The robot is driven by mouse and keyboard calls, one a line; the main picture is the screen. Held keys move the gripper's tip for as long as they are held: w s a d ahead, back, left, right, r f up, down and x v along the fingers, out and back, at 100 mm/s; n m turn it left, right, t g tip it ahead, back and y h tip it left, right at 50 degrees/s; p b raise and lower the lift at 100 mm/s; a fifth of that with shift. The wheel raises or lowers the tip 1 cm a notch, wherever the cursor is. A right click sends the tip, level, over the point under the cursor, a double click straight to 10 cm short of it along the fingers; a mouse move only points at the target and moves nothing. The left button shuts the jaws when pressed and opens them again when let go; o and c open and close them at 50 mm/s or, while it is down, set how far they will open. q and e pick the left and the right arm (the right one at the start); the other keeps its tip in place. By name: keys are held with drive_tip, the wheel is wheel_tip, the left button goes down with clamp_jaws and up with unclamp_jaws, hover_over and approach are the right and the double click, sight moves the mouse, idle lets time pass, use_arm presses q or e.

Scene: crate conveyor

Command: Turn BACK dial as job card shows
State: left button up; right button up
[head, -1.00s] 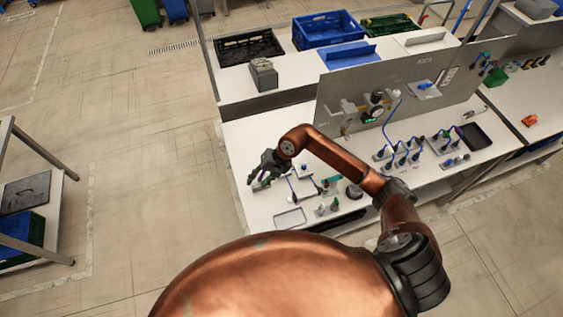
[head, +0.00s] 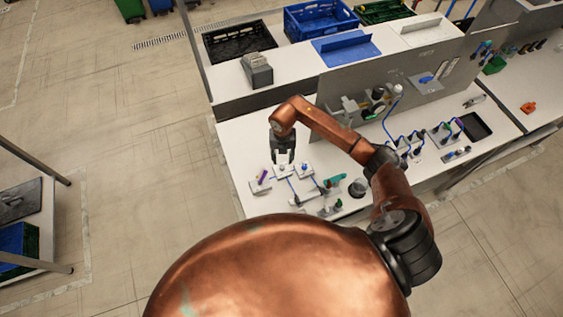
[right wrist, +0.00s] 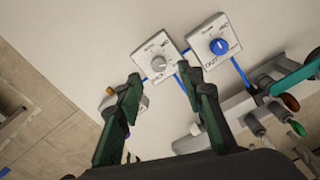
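My right gripper (head: 283,157) points down over the dial boxes at the left end of the bench. In the right wrist view its two dark green fingers (right wrist: 161,80) are apart with nothing between them. A dial box with a pale grey knob (right wrist: 158,63) lies just beyond the fingertips. To its right is a dial box with a blue knob (right wrist: 219,46). A third box, with a purple handle (head: 262,176), is at the left and is partly hidden by a finger in the wrist view. I cannot make out a job card. My left gripper is not in view.
Blue cables link the boxes across the white bench (head: 240,160). A teal-handled part (head: 333,181) and a dark round cup (head: 358,187) stand to the right. A grey upright panel (head: 345,88) rises behind. Crates, including a blue one (head: 320,22), stand on the rear shelf.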

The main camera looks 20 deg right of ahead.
sight(282, 167)
drive_tip(key=f, duration=0.2)
drive_tip(key=f+p, duration=0.1)
drive_tip(key=f, duration=0.2)
drive_tip(key=shift+a, duration=0.2)
drive_tip(key=shift+f, duration=0.3)
drive_tip(key=shift+d, duration=0.1)
drive_tip(key=shift+c, duration=0.2)
drive_tip(key=c, duration=0.3)
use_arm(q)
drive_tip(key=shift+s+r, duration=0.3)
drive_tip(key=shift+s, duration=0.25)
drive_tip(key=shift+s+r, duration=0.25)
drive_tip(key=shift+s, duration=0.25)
use_arm(e)
clamp_jaws()
